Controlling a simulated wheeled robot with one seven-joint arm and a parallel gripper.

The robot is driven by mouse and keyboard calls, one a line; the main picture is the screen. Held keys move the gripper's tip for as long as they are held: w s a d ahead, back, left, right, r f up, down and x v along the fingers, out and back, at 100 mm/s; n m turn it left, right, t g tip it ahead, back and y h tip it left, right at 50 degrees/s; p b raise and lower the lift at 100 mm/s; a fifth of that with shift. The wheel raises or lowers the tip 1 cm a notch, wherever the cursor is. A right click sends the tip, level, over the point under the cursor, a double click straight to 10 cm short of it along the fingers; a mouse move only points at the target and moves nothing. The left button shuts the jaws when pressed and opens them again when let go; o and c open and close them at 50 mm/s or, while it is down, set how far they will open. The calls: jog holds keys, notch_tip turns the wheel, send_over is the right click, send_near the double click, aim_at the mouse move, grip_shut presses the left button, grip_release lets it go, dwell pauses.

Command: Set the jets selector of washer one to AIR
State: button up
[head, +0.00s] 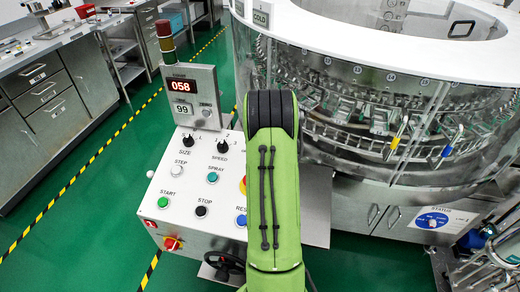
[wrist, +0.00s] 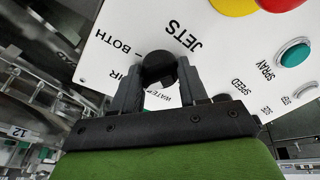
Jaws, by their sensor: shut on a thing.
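The jets selector is a black knob (wrist: 160,66) on the white panel (wrist: 110,45), under the upside-down word JETS in the wrist view. The label BOTH shows to its left, and the partly covered labels AIR and WATER show below it. My gripper (wrist: 159,76) has one dark finger on each side of the knob and is shut on it. The direction of the knob's pointer cannot be told. In the head view my green arm hides the selector and my gripper, at the right side of the control panel (head: 185,215).
A teal SPRAY button (wrist: 293,53) and a red button with a yellow surround (wrist: 232,5) sit close by on the panel. The round glass washer (head: 370,110) stands right of the panel. Green floor (head: 100,210) is clear to the left.

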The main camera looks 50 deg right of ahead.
dwell(0.3)
jog(key=o, duration=1)
jog(key=shift+o, duration=0.2)
jog(key=p+v, duration=0.3)
jog(key=v, duration=1.2)
jog(key=shift+r, duration=0.4)
